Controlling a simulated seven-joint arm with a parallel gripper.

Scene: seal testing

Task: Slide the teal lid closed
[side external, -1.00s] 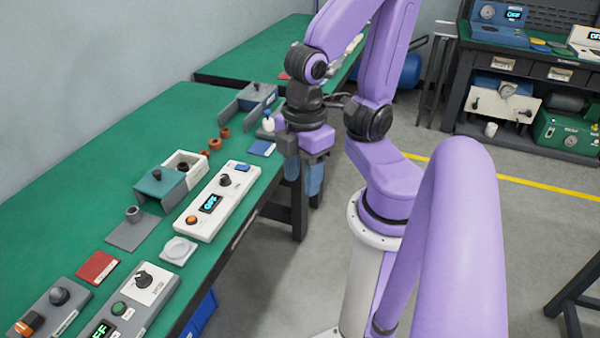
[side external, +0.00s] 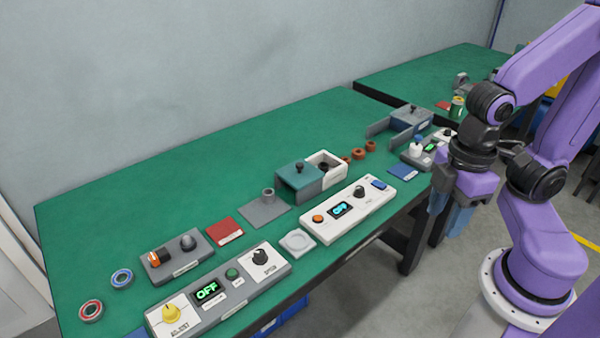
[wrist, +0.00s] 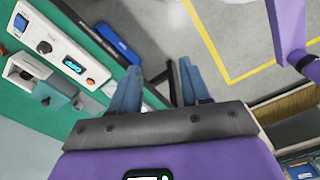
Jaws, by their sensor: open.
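The teal lid (side external: 292,180), a block with a dark knob on top, sits at the left end of a small white box (side external: 337,172) on the green bench. The right part of the box is uncovered, and a dark round thing shows inside. In the wrist view the lid (wrist: 55,87) and the box (wrist: 22,66) are at the left. My gripper (side external: 453,217) points down beyond the bench's front edge, to the right of the lid and well apart from it. Its blue fingers (wrist: 156,82) are apart with nothing between them.
A white panel with a lit display (side external: 345,211) lies in front of the box. A grey plate with a short post (side external: 262,211) lies left of the lid. Brown rings (side external: 359,153) and a grey-blue fixture (side external: 408,120) stand to the right. The bench behind the lid is clear.

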